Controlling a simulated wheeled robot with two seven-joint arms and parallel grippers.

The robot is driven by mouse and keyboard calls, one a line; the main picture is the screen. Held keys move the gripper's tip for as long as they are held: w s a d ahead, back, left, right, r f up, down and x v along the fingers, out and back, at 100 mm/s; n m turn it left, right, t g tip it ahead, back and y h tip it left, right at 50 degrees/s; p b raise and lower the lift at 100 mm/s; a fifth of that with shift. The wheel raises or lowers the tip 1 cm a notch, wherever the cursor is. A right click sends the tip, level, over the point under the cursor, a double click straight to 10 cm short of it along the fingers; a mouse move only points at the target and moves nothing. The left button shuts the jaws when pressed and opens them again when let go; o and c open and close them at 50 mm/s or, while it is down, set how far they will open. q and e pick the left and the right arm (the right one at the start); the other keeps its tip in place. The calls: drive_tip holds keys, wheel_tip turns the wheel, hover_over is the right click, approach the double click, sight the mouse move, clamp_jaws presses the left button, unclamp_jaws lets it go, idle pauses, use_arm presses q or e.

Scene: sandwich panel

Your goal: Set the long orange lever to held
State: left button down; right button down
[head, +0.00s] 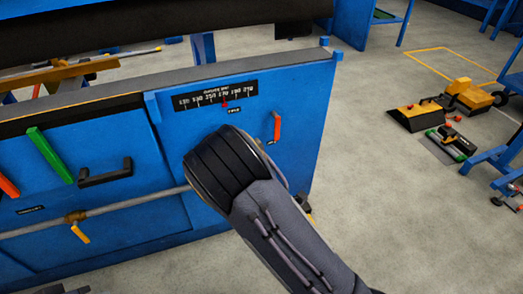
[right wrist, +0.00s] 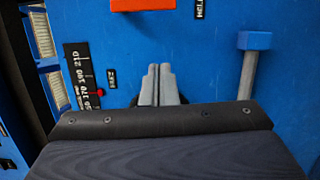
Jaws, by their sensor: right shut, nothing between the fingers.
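An orange lever (head: 277,127) stands roughly upright on the right part of the blue panel (head: 300,105). Its orange grip (right wrist: 142,4) shows at the top edge of the right wrist view, cut off by the frame. A small black label (right wrist: 200,8) beside it appears to read HELD. My right gripper (right wrist: 159,85) is shut and empty, in front of the panel and apart from the orange grip. In the head view my right arm hides its fingers. Another orange-red lever (head: 8,187) is at the far left edge. My left gripper is not in view.
A black scale (head: 215,95) with a red pointer is above my right wrist. A green bar (head: 50,155), a black handle (head: 105,173) and a yellow valve handle (head: 80,233) are farther left. A blue-capped grey post (right wrist: 254,41) stands right of my fingers in the wrist view.

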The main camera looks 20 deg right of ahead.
drive_tip(key=shift+v, duration=1.15)
